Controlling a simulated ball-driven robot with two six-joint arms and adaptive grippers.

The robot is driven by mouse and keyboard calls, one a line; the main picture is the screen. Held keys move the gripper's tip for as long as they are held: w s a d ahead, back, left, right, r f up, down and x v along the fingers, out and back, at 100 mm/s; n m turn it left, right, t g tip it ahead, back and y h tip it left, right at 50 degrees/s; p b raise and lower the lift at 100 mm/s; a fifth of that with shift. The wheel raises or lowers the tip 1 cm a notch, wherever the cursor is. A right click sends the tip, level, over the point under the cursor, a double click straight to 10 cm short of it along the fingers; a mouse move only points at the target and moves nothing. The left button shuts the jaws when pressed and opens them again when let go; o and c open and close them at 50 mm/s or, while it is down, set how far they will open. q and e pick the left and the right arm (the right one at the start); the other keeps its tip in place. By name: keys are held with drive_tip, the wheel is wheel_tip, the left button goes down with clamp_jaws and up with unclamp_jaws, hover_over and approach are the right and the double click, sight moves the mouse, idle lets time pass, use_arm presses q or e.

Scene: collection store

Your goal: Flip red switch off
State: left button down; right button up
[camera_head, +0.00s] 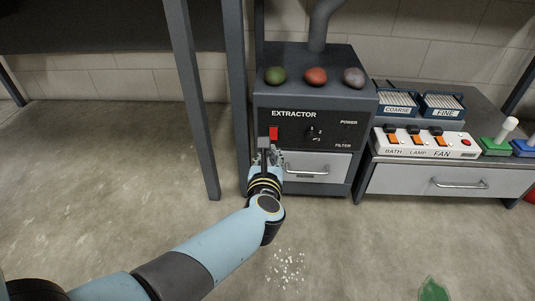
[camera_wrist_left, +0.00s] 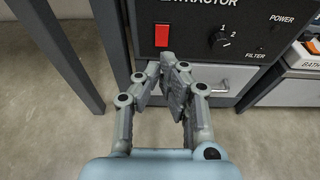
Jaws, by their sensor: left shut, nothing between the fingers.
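The red switch (camera_head: 273,133) sits on the dark front panel of the extractor (camera_head: 340,105), left of a numbered dial (camera_head: 313,133). In the left wrist view the switch (camera_wrist_left: 162,35) shows as a plain red rectangle; I cannot tell its tilt. My left gripper (camera_head: 266,152) is just below the switch in the head view. In the left wrist view the left gripper (camera_wrist_left: 168,62) has its fingertips together and empty, a little under the switch. I cannot tell whether they touch the panel. My right gripper is in neither view.
A drawer (camera_head: 325,168) with a handle is below the panel. A switch strip (camera_head: 460,148) stands on the cabinet at right. A dark post (camera_head: 193,100) stands left. White bits lie on the floor.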

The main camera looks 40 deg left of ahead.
use_arm(q)
drive_tip(key=shift+v, duration=1)
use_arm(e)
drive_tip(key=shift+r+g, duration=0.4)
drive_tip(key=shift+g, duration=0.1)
